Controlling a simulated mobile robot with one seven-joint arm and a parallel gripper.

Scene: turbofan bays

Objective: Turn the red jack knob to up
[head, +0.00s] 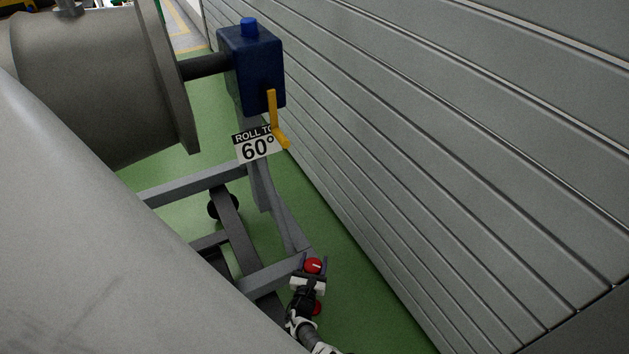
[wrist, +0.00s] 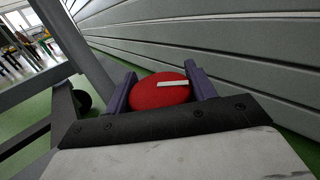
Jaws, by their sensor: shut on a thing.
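The red jack knob (head: 313,266) is a round red disc with a white pointer mark, at the corner of the grey stand's frame in the head view. In the wrist view the red knob (wrist: 160,93) sits between the two purple-grey fingers, its white mark running from the middle toward the right finger. My gripper (head: 314,267) is shut on the knob, one finger on each side; it also shows in the wrist view (wrist: 160,90). The knob's mount is hidden behind my gripper and the knob.
The grey stand frame (head: 215,182) lies left of the knob. A blue gearbox (head: 252,68) with a yellow crank (head: 273,115) and a "ROLL TO 60°" sign (head: 258,146) stands above. A grey slatted wall (head: 450,130) runs close on the right. A large grey engine body (head: 80,250) fills the left.

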